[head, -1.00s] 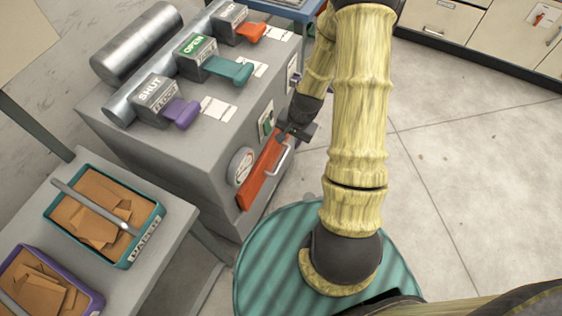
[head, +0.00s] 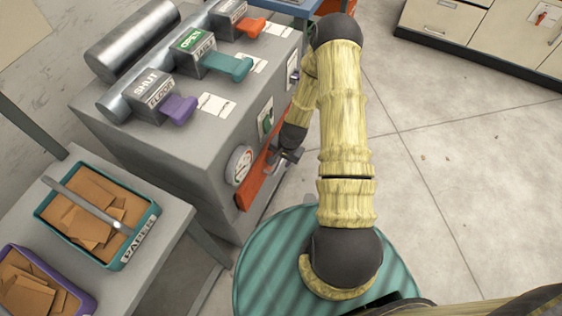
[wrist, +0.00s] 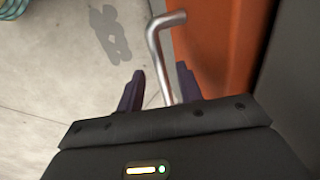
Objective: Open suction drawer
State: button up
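The suction drawer has an orange front (head: 252,188), low on the side of the grey machine (head: 180,160). It also fills the upper right of the wrist view (wrist: 215,45). Its bent silver handle (wrist: 155,45) stands out from the front in the wrist view. My gripper (wrist: 158,82) is open, with one purple finger on each side of the handle bar; I see a gap to the left finger and cannot tell if the right one touches. In the head view my gripper (head: 287,154) is at the drawer front and hides most of the handle.
A round gauge (head: 239,165) and a green switch (head: 266,122) sit above the drawer. Purple (head: 180,109), teal (head: 229,68) and orange levers (head: 243,27) are on top. A side table holds a teal paper tray (head: 128,254) and a purple tray. Floor to the right is clear.

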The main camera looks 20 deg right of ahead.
jog(key=shift+w+a+f, duration=0.1)
jog(key=shift+f, duration=0.6)
grip_shut()
